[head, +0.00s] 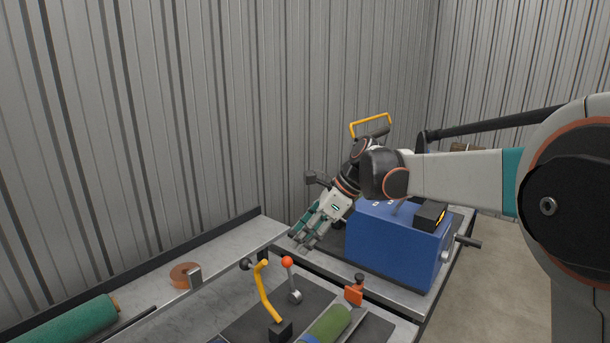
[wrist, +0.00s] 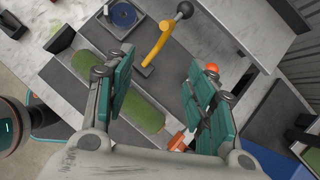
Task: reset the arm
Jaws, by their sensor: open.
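My arm reaches across from the right in the head view, over the blue machine box. My gripper (head: 303,240) hangs near the left side of that box, above the gap by the bench edge, its fingers slanting down to the left. In the wrist view my gripper (wrist: 165,100) has its two teal-padded fingers spread apart, with nothing held between them. A green turf roll (wrist: 135,103) lies below and beyond the fingers in the wrist view, partly hidden by the left one. The roll also shows at the bottom of the head view (head: 328,325).
The blue box (head: 395,248) stands close under my arm. A yellow curved handle (head: 266,290), a red-knobbed lever (head: 288,264) and an orange clamp (head: 354,293) rise from the bench. A darker green roll (head: 70,325) lies at left. A corrugated wall stands behind.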

